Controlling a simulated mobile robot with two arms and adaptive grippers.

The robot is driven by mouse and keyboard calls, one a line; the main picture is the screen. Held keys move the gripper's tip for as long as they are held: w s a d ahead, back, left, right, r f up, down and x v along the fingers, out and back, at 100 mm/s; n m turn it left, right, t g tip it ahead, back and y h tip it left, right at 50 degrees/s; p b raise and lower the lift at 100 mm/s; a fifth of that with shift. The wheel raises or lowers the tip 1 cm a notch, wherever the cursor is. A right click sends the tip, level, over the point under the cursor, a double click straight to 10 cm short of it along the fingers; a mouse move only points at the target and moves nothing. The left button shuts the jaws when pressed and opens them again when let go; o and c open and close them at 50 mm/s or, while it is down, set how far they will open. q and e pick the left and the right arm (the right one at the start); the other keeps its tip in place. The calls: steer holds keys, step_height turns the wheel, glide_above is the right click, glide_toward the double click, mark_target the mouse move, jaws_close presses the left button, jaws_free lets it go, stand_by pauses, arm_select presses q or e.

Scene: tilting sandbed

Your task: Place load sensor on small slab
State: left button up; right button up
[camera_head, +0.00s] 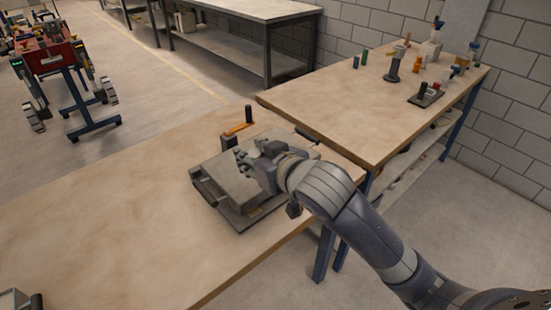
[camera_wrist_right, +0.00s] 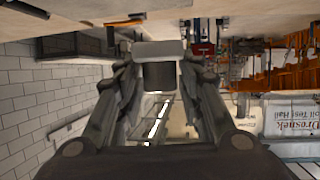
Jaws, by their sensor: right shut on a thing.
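My right gripper (camera_head: 256,163) reaches in from the right over the grey tilting sandbed (camera_head: 222,192) on the near table. In the right wrist view, my right gripper (camera_wrist_right: 160,72) is shut on a short dark cylinder with a pale flat block at its end, which looks like the load sensor (camera_wrist_right: 159,76). In the head view the held piece is hidden by the fingers or too small to tell. I cannot pick out the small slab apart from the sandbed's grey top, and cannot tell whether the held piece touches it. My left gripper is not clearly in view.
An orange-handled crank (camera_head: 240,128) stands behind the sandbed. A second table (camera_head: 325,105) at the back right bears several small parts and a black tray (camera_head: 426,97).

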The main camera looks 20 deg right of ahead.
steer(key=a+f, duration=0.1)
steer(key=f+n+y, duration=0.1)
steer(key=f, duration=0.1)
steer(key=w+a+f+y, duration=0.1)
steer(key=f, duration=0.1)
steer(key=shift+w+a+f+n+g, duration=0.1)
steer(key=shift+a+f+n+g, duration=0.05)
steer(key=shift+a+n+g, duration=0.2)
steer(key=w+d, duration=0.3)
steer(key=w, duration=0.1)
steer(key=w+d+f+p, duration=0.1)
steer(key=w+d, duration=0.1)
steer(key=w, duration=0.2)
steer(key=w+d, duration=0.3)
steer(key=w, duration=0.2)
steer(key=shift+w+d+f+p, duration=0.1)
steer(key=shift+d+f+p, duration=0.2)
steer(key=shift+d, duration=0.05)
step_height(320, 180, down, 3)
steer(key=shift+f, duration=0.3)
steer(key=shift+f, duration=0.1)
steer(key=o, duration=1.1)
steer(key=shift+o, duration=0.2)
